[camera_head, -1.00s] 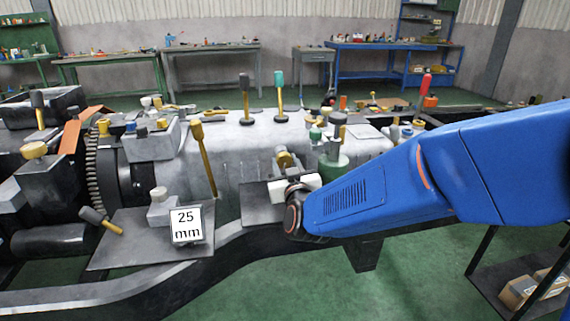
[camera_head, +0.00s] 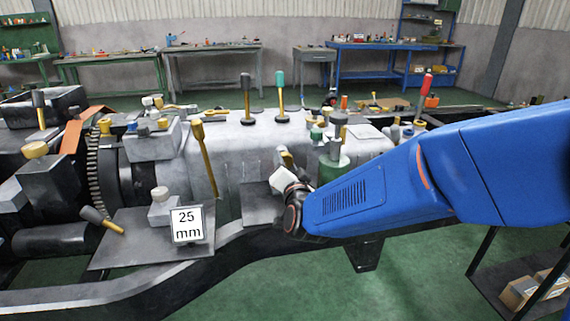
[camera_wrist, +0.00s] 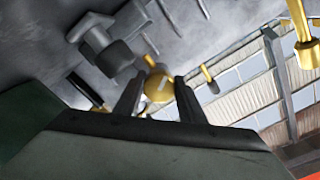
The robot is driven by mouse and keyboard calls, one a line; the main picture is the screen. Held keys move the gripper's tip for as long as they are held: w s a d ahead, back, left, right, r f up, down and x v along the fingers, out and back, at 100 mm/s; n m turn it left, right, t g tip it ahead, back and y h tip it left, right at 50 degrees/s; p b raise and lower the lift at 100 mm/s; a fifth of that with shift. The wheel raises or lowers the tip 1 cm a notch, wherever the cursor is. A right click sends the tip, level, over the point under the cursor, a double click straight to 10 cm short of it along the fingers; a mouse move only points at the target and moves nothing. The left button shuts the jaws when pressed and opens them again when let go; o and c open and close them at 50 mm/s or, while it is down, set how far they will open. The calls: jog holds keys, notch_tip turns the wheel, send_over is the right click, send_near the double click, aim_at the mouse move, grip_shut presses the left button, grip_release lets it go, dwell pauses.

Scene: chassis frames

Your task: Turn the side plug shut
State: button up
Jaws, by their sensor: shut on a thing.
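The side plug shows in the wrist view as a round brass head (camera_wrist: 158,86) with a pale slot-like mark. It sits between the two dark fingers of my gripper (camera_wrist: 158,97), which are shut on it. The fingers and plug are mostly hidden there. How far the plug is turned I cannot tell.
A grey block-like fitting (camera_wrist: 106,48) is close to the left finger in the wrist view. A green-grey cylinder (camera_head: 332,172) stands right of my gripper. A brass-topped rod (camera_head: 206,158) leans to the left. A sign reading 25 mm (camera_head: 187,225) stands on a plate at front left.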

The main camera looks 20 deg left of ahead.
jog(key=m, duration=0.6)
dwell(0.7)
jog(key=o, duration=1)
jog(key=shift+o, duration=0.2)
jog(key=v, duration=1.7)
jog(key=shift+s, duration=0.25)
